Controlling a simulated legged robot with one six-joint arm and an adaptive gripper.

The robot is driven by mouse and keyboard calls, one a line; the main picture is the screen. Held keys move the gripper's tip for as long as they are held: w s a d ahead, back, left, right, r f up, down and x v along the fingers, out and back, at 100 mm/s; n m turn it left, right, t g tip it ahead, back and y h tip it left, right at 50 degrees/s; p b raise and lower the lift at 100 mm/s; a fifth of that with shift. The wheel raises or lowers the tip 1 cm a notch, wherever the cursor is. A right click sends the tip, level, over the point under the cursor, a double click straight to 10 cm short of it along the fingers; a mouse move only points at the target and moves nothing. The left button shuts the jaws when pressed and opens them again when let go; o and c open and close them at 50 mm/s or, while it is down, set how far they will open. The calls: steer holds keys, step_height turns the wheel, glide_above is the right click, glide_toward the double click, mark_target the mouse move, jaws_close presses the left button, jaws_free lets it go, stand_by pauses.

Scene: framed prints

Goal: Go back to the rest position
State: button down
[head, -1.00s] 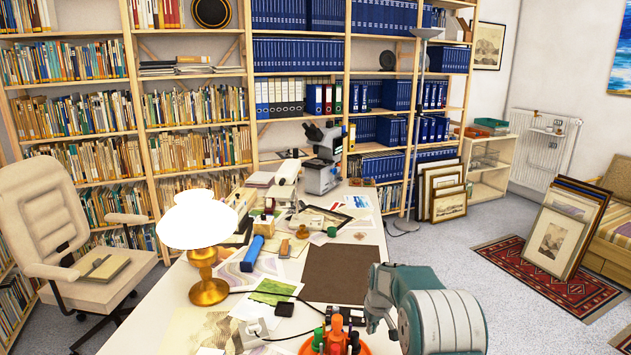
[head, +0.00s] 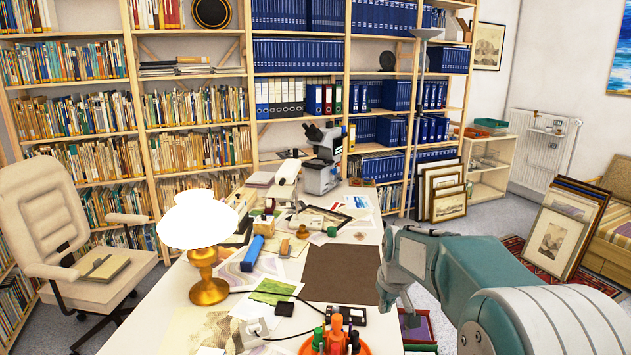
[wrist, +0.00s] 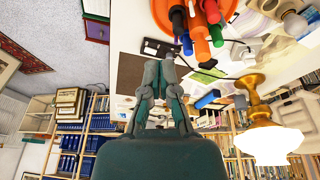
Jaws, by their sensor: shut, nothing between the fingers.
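My gripper (head: 386,298) shows at the right edge of the desk (head: 160,325) in the head view, low and partly hidden by my own arm. In the wrist view my gripper (wrist: 161,62) has its two fingers together with nothing between them. It is apart from the things on the desk. The orange tool holder (head: 338,343) with red, green and dark handles stands at the near end of the desk. It also shows at the top of the wrist view (wrist: 228,8).
A lit brass lamp (head: 208,290) stands on the left of the desk. A dark brown mat (head: 341,273) lies bare in the middle. A microscope (head: 322,170) stands at the far end. Framed prints (head: 552,243) lean on the right. Floor right of the desk is partly open.

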steer(key=s+r+m+t, duration=0.1)
steer(key=s+r, duration=0.3)
steer(key=s, duration=0.4)
steer(key=s+r+m, duration=0.1)
steer(key=s+r, duration=0.4)
steer(key=s, duration=0.4)
steer(key=s+f+m+t, duration=0.1)
steer(key=s+f, duration=0.1)
steer(key=s, duration=1.2)
steer(key=shift+t, duration=0.3)
